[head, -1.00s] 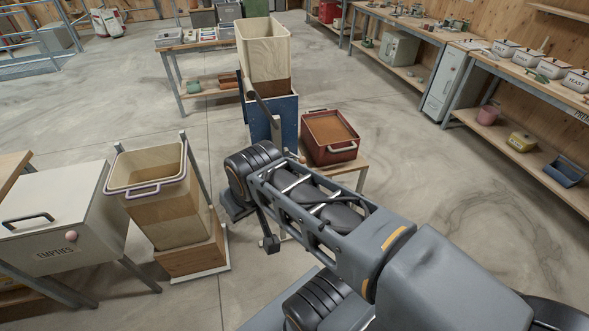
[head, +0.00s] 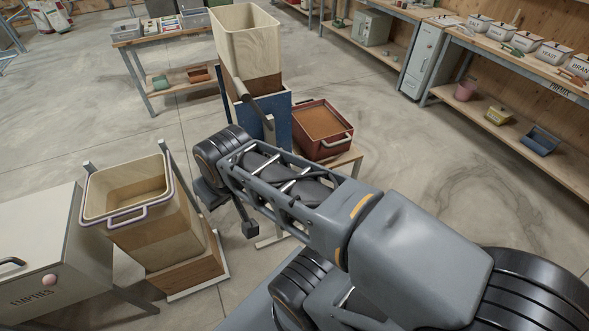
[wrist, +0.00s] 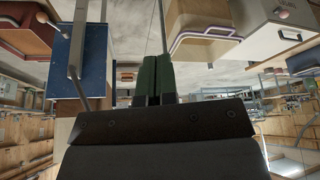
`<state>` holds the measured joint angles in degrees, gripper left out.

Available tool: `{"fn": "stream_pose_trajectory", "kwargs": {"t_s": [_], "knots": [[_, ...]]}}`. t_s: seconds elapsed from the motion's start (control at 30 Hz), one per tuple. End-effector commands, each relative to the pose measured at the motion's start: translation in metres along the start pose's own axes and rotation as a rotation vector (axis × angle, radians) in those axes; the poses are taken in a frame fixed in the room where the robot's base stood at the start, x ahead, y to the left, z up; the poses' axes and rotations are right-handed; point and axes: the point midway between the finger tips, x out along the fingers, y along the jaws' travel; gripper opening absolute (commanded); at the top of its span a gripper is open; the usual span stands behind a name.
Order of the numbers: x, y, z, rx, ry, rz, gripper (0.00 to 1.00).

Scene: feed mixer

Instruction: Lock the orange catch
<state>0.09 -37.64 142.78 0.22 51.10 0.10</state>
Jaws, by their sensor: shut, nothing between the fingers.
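I cannot make out an orange catch in either view. My gripper shows in the wrist view (wrist: 154,82) as two dark green fingers side by side, shut and empty. In the head view the gripper end is mostly hidden behind my dark wrist. It is between the tan bin with the lilac rim (head: 160,237) and the blue stand (head: 278,125) that carries a tall wooden hopper (head: 245,42). A dark lever (head: 262,97) sits on the front of the blue stand, which also shows in the wrist view (wrist: 92,65).
A red tub (head: 322,152) of brown feed stands on a low table right of the blue stand. A white EMPTIES chest (head: 45,255) is at the left. A bench (head: 165,40) and shelves (head: 520,85) stand farther back. Open concrete floor lies between.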

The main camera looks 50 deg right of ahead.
Motion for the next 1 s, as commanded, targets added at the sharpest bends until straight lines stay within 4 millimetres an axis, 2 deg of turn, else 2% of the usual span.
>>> {"fn": "stream_pose_trajectory", "kwargs": {"t_s": [0.17,0.33,0.4,0.47,0.6,0.67,0.77,0.9,1.0], "knots": [[0.053,0.001,-0.017,0.009,0.114,-0.021,0.0],[0.144,0.02,-0.058,0.053,0.375,-0.005,0.0],[0.182,0.037,-0.076,0.082,0.503,0.036,0.0],[0.213,0.056,-0.089,0.108,0.61,0.089,0.0],[0.279,0.109,-0.103,0.17,0.838,0.275,0.0],[0.305,0.136,-0.102,0.194,0.922,0.382,0.0],[0.346,0.179,-0.088,0.224,1.036,0.587,0.0],[0.392,0.23,-0.053,0.244,1.138,0.905,0.0],[0.417,0.255,-0.024,0.24,1.17,1.124,0.0]]}}
